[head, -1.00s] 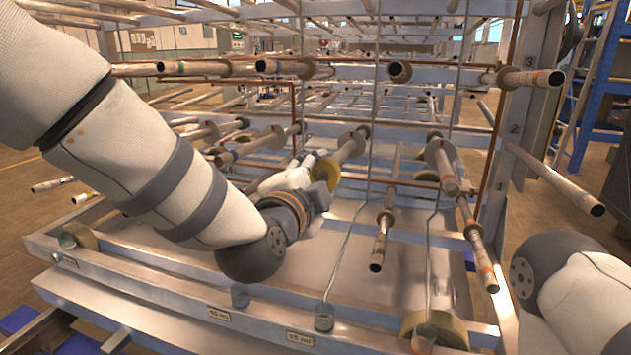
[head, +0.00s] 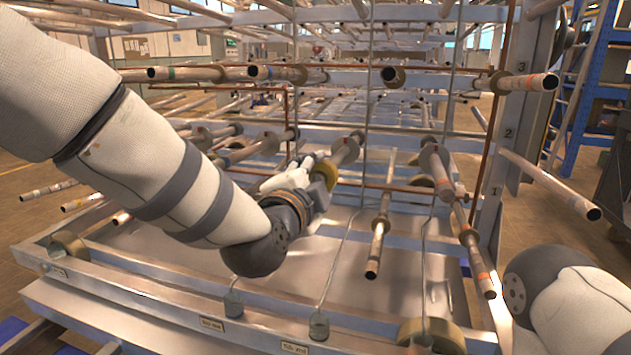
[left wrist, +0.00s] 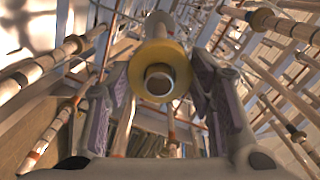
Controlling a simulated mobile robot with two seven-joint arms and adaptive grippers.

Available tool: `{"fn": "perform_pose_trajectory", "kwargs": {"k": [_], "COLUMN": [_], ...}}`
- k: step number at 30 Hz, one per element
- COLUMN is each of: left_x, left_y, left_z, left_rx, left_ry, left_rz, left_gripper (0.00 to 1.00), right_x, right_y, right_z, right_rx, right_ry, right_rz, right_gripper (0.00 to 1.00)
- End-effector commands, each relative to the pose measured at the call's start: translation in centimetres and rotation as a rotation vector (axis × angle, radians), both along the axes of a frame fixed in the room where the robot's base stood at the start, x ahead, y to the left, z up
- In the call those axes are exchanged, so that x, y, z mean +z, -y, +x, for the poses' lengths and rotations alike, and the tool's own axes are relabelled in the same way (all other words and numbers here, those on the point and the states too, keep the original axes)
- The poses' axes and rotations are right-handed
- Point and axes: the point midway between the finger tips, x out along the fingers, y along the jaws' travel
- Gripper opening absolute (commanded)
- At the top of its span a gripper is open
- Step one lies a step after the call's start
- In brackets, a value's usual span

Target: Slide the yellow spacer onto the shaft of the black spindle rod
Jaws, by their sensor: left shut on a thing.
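The yellow spacer (left wrist: 179,66) is a ring between the two fingers of my left gripper (left wrist: 160,75) in the left wrist view. The gripper is shut on its sides. A round, hollow rod end shows through the ring's hole and points at the camera. I take it for the spindle rod (left wrist: 159,84), though its shaft looks pale and worn rather than black. The head view shows the spacer (head: 328,170) at my left gripper (head: 318,178), in front of a grey disc on the rod (head: 347,149). My right gripper is out of view.
Several similar rods with collars stick out of the rack, including one (head: 378,235) just right of the gripper and one (head: 480,260) farther right. Thin wire hangers (head: 345,240) hang nearby. The metal tray (head: 280,285) below is mostly bare.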

Motion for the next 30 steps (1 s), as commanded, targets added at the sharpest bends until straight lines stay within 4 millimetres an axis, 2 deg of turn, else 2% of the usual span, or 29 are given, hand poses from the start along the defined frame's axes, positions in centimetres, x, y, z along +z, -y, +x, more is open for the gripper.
{"fn": "perform_pose_trajectory", "kwargs": {"k": [30], "left_x": [-0.6], "left_y": [1.2], "left_z": [3.8], "left_rx": [0.000], "left_ry": [-0.002], "left_rz": [0.000], "left_gripper": [0.21], "right_x": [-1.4], "right_y": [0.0], "right_z": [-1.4], "right_rx": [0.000], "right_ry": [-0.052], "right_rz": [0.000], "right_gripper": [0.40]}}
